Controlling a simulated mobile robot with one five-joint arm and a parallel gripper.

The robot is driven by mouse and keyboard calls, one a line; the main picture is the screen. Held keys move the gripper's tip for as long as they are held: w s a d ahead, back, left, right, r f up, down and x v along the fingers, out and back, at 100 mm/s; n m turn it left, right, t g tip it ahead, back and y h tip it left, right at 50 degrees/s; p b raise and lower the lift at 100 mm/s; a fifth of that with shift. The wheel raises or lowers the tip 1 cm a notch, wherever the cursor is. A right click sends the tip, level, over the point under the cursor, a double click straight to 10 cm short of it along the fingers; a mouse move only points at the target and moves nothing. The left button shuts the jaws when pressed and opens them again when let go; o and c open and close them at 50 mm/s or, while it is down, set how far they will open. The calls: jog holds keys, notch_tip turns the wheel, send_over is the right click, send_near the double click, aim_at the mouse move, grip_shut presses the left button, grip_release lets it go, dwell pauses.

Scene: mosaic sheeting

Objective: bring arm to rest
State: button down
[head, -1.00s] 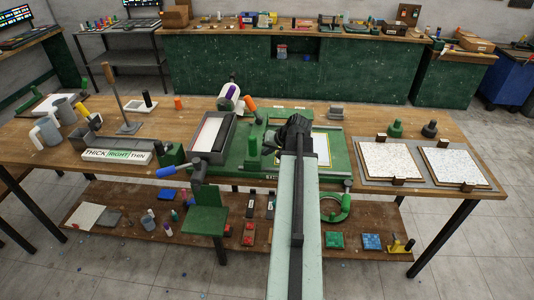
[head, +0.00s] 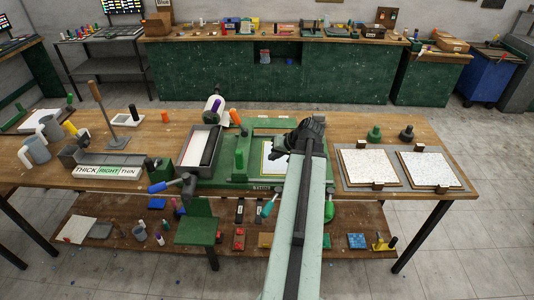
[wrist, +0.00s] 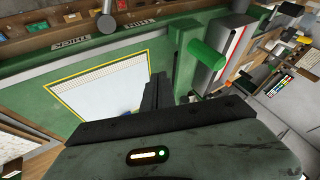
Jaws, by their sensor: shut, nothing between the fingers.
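My arm (head: 297,230) reaches forward from the bottom of the head view, over the front of the workbench. My gripper (head: 280,153) is a dark shape above the green press bed, and it holds nothing. In the wrist view its dark fingers (wrist: 157,93) are together, beside a white sheet (wrist: 100,82) with a yellow border that lies on the green bed. The arm hides part of the bed and sheet in the head view.
A grey tray (head: 200,150) and a green upright handle (head: 241,158) stand left of my gripper. The workbench (head: 345,122) has bare wood behind my gripper. A lower shelf (head: 120,250) holds small items.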

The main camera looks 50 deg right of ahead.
jog(key=shift+s+r, duration=0.1)
jog(key=shift+r, duration=0.05)
jog(key=w+a+f+n+g+y+b, duration=0.1)
jog(key=w+a+f+n, duration=0.1)
jog(key=w+a, duration=0.5)
jog(key=w+a+f+n+g+b, duration=0.1)
jog(key=w+a+f+g, duration=0.15)
jog(key=a, duration=0.75)
jog(key=w+a+f+n+g+y+b, duration=0.15)
jog(key=w+a, duration=0.25)
jog(key=a, duration=0.5)
jog(key=a+f+n+g+h+b, duration=0.1)
jog(key=a+f+n, duration=0.1)
jog(key=a, duration=1)
jog(key=a+f+n+g+h+b, duration=0.1)
jog(key=a+f+n, duration=0.1)
jog(key=a, duration=1)
jog(key=shift+f+n, duration=0.2)
jog(key=shift+n, duration=0.35)
